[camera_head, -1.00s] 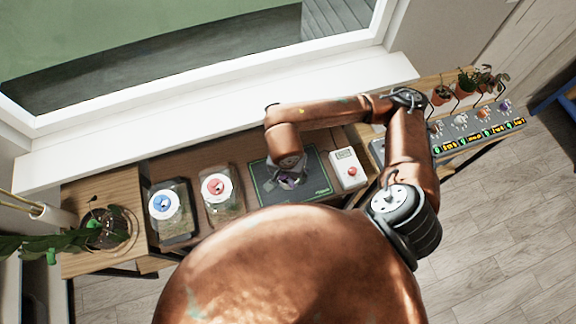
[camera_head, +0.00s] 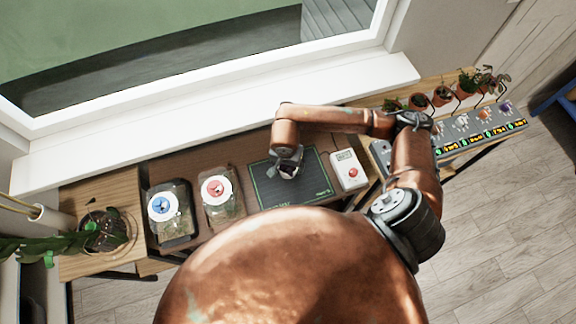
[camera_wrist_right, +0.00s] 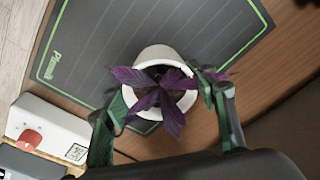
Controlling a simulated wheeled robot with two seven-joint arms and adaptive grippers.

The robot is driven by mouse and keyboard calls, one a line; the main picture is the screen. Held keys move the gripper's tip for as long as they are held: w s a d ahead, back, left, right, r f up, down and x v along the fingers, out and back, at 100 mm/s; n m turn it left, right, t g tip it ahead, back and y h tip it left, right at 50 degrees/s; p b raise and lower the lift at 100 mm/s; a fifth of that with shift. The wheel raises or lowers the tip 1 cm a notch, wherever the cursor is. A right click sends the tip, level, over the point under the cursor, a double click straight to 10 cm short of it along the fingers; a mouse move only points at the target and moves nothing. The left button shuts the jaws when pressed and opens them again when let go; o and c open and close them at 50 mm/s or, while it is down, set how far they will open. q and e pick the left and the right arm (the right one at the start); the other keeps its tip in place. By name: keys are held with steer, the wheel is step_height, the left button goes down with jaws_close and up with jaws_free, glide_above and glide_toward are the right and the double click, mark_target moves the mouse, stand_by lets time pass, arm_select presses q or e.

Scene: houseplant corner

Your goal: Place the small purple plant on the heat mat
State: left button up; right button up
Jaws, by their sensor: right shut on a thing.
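The small purple plant sits in a white pot (camera_wrist_right: 156,58), and its purple leaves (camera_wrist_right: 160,97) fill the middle of the right wrist view. My right gripper (camera_head: 288,169) is shut on the pot, with one green finger on each side in the right wrist view (camera_wrist_right: 165,112). In the head view the plant (camera_head: 288,173) is mostly hidden by the gripper. The dark heat mat (camera_head: 314,182) with a green border lies under it. The pot is over the mat's area; I cannot tell if it touches the mat. My left gripper is not in view.
A large leafy plant (camera_head: 102,232) is at far left. Small potted plants (camera_head: 443,96) line the right shelf.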

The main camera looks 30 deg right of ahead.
mark_target(287, 170)
steer(key=shift+f, duration=0.1)
steer(key=o, duration=1.4)
steer(key=shift+r, duration=0.2)
steer(key=r, duration=0.8)
steer(key=s+a+r, duration=0.1)
steer(key=r, duration=0.3)
steer(key=shift+p, duration=0.4)
steer(key=shift+f, duration=0.1)
